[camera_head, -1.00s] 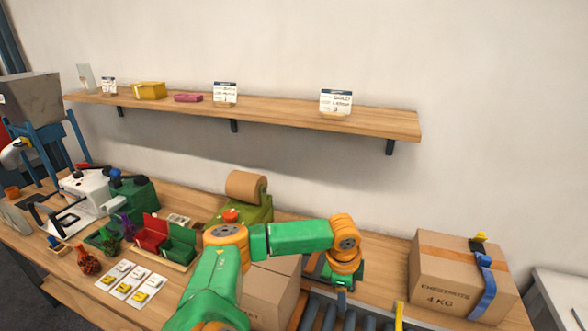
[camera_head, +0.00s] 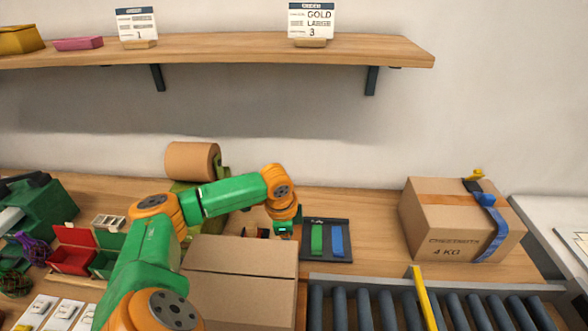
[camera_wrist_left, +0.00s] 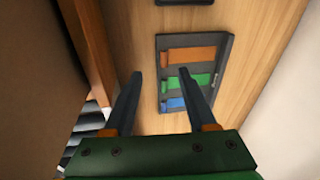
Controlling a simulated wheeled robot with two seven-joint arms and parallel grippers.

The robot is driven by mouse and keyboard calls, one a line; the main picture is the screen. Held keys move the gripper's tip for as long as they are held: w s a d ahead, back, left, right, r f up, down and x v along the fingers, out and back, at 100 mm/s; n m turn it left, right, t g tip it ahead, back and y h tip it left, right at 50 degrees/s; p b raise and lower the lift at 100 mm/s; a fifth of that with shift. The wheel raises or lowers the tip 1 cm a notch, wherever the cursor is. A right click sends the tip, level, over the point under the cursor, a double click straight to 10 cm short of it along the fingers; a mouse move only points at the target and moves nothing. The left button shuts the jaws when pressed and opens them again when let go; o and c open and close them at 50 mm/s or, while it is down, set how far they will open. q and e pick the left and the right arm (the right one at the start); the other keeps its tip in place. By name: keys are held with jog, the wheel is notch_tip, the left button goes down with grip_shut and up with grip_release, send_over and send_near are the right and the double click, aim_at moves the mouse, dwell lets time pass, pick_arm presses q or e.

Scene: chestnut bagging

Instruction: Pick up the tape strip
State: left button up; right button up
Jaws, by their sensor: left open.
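A dark board (camera_head: 347,253) lies on the workbench behind the roller conveyor. It holds a green tape strip (camera_head: 316,240) and a blue tape strip (camera_head: 337,240). In the left wrist view the board (camera_wrist_left: 222,42) also carries an orange tape strip (camera_wrist_left: 190,55), beside the green strip (camera_wrist_left: 205,81) and blue strip (camera_wrist_left: 173,104). My left gripper (camera_wrist_left: 160,75) is open and empty, its fingers pointing toward the board, with one finger overlapping the strips in view. In the head view it is at the board's left side, and the orange strip is hidden there. My right gripper is not in view.
A cardboard box (camera_head: 240,283) stands close below my left forearm. The roller conveyor (camera_head: 430,300) with a yellow bar (camera_head: 424,298) is in front. A taped chestnut box (camera_head: 437,225) stands at right. A brown roll on a green dispenser (camera_head: 192,160) is behind the arm.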

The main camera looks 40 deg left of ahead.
aim_at(296, 238)
pick_arm(q)
jog(key=f, duration=0.2)
jog(key=w+f, duration=0.1)
jog(key=f, duration=0.2)
jog(key=w+f, duration=0.1)
jog(key=f, duration=0.1)
jog(key=shift+w+f+p, duration=0.2)
jog(key=shift+p, duration=0.2)
grip_shut()
